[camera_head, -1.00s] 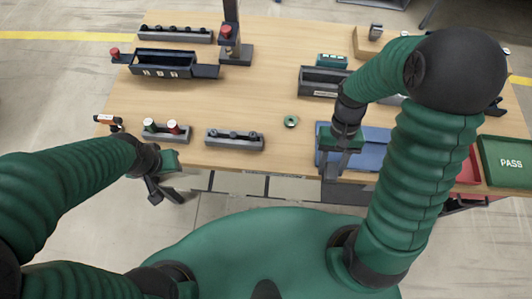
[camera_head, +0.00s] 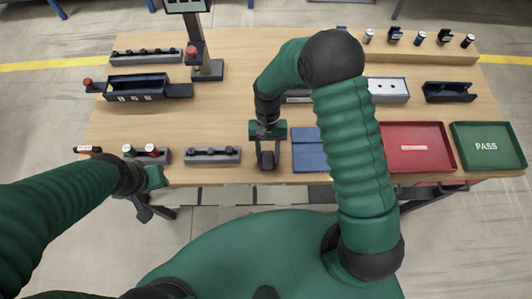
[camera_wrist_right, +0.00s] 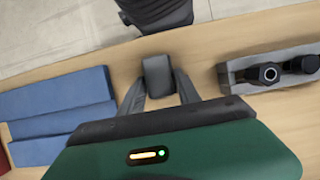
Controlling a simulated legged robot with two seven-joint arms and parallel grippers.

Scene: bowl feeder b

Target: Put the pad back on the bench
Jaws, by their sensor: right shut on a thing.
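My right gripper (camera_head: 267,162) is shut on a small dark grey block, which I take to be the pad (camera_wrist_right: 158,75). In the right wrist view the block sits between the two fingertips. In the head view the gripper points down near the bench's front edge, between a grey knob holder (camera_head: 212,155) and a blue mat (camera_head: 309,150). I cannot tell whether the pad touches the wooden bench (camera_head: 225,115). My left gripper (camera_head: 153,211) hangs in front of the bench edge, fingers apart and empty.
The grey holder also shows in the right wrist view (camera_wrist_right: 245,72), with the blue mat (camera_wrist_right: 60,105) opposite. A red tray (camera_head: 440,135) and green PASS tray (camera_head: 487,148) stand right. A dark bin (camera_head: 135,87) and a post (camera_head: 205,45) stand back left.

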